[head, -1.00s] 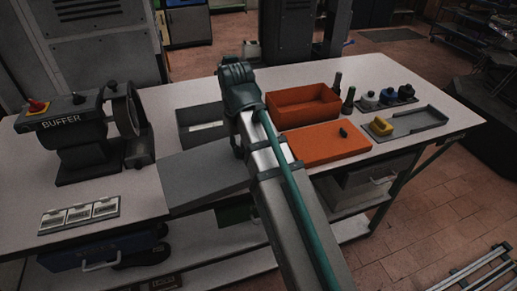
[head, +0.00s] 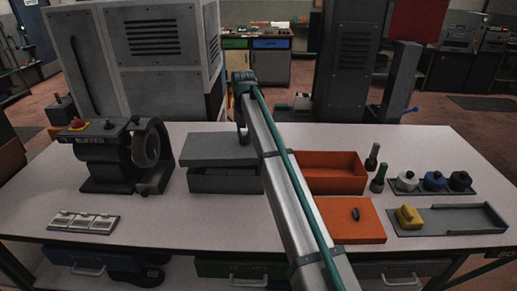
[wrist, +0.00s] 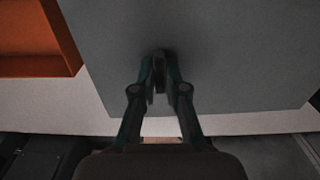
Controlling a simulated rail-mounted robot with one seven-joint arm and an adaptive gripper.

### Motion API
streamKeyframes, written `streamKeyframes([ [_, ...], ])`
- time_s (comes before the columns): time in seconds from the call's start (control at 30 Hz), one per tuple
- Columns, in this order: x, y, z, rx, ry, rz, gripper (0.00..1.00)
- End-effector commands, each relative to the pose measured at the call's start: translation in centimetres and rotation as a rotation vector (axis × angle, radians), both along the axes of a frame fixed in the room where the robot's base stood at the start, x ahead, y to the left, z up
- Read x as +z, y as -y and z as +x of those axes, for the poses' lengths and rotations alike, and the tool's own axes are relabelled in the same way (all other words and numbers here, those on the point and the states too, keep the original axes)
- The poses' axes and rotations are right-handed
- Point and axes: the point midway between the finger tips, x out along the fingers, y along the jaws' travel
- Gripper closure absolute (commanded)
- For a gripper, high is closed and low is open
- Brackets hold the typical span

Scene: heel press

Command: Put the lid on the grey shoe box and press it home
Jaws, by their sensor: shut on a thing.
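The grey lid (head: 217,148) is level over the grey shoe box (head: 225,181), roughly lined up with it and a little to its left in the head view. The box's front wall shows below the lid; its inside is hidden. I cannot tell whether lid and box touch. My gripper (head: 243,138) is at the lid's right part, partly hidden by my arm. In the wrist view my gripper (wrist: 160,72) is shut on the dark knob (wrist: 159,88) of the lid (wrist: 225,50), which covers the box from that side.
An open orange box (head: 335,185) stands to the right, its orange lid (head: 350,222) in front. Dark bottles, small pots (head: 434,182), and a grey tray (head: 455,219) with a yellow block (head: 408,216) lie farther right. The buffer (head: 110,158) stands close on the left.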

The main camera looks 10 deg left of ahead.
Motion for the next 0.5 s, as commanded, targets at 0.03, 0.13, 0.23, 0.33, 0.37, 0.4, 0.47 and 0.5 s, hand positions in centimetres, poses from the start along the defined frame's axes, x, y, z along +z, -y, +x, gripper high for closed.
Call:
streamKeyframes([
  [0.03,0.1,-0.4,0.5,-0.015,0.000,0.001,1.00],
  [0.13,0.0,-0.5,0.6,-0.051,-0.001,0.002,1.00],
  [0.23,-0.3,-0.4,0.6,-0.063,-0.001,0.003,1.00],
  [0.33,-0.8,-0.3,0.6,-0.064,-0.002,0.003,1.00],
  [0.37,-1.0,-0.3,0.6,-0.063,-0.001,0.003,1.00],
  [0.4,-1.3,-0.3,0.6,-0.063,-0.001,0.003,1.00],
  [0.47,-1.7,-0.3,0.5,-0.063,-0.001,0.003,1.00],
  [0.5,-2.0,-0.3,0.6,-0.063,-0.001,0.003,1.00],
])
